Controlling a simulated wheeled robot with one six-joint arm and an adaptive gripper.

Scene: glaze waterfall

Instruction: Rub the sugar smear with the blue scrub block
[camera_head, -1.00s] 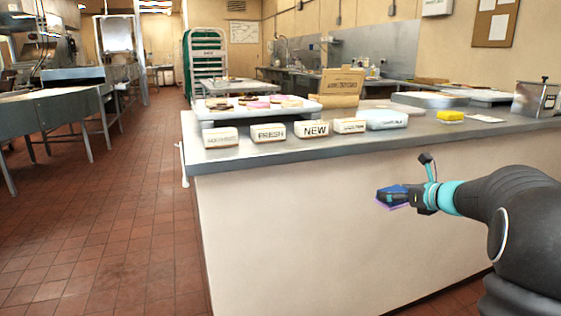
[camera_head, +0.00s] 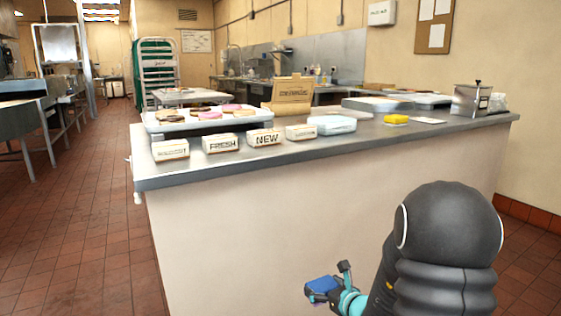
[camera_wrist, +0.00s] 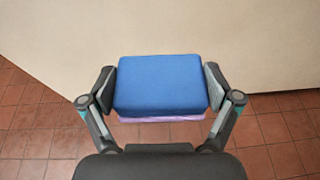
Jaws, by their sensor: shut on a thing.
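The blue scrub block (camera_wrist: 160,84) is held between the two fingers of my gripper (camera_wrist: 162,88) in the wrist view. It has a blue body with a purple layer along its lower edge. In the head view my gripper (camera_head: 326,290) is low in front of the counter's pale front panel, with the blue block (camera_head: 321,286) in its jaws. The block is in the air, below the counter top and apart from it. I cannot make out a sugar smear in either view.
The steel counter (camera_head: 360,141) carries a row of labelled boxes, a tray of donuts (camera_head: 160,123), a yellow block (camera_head: 395,119), a white card (camera_head: 428,121) and a metal canister (camera_head: 470,99). A wooden box (camera_head: 291,93) stands behind. Open tiled floor (camera_head: 85,240) lies left.

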